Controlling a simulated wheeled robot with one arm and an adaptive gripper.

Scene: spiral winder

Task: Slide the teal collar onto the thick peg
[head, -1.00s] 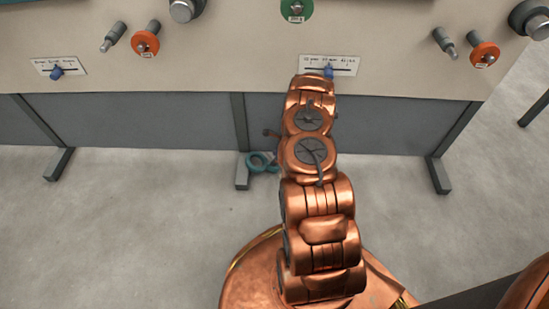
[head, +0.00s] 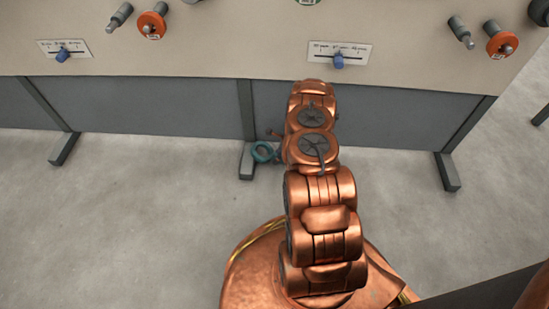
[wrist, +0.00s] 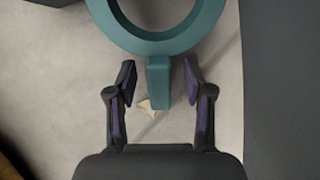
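The teal collar (wrist: 205,22) is a ring with a straight tab (wrist: 158,82), large at the top of the wrist view. My gripper (wrist: 158,78) is open, its fingers on either side of the tab with a visible gap on both sides. In the head view the collar (head: 262,152) shows small, left of my arm near a table foot; whether it rests on the floor is unclear. Several pegs show on the panel, including a grey one (head: 120,15) and a grey one at right (head: 461,31); which is the thick peg I cannot tell.
Orange flanged parts (head: 152,24) (head: 501,42) stand on the beige panel, above slider plates with blue knobs (head: 63,56) (head: 338,62). A grey skirt (head: 160,112) and feet (head: 246,160) sit below. The floor (head: 120,220) in front is clear.

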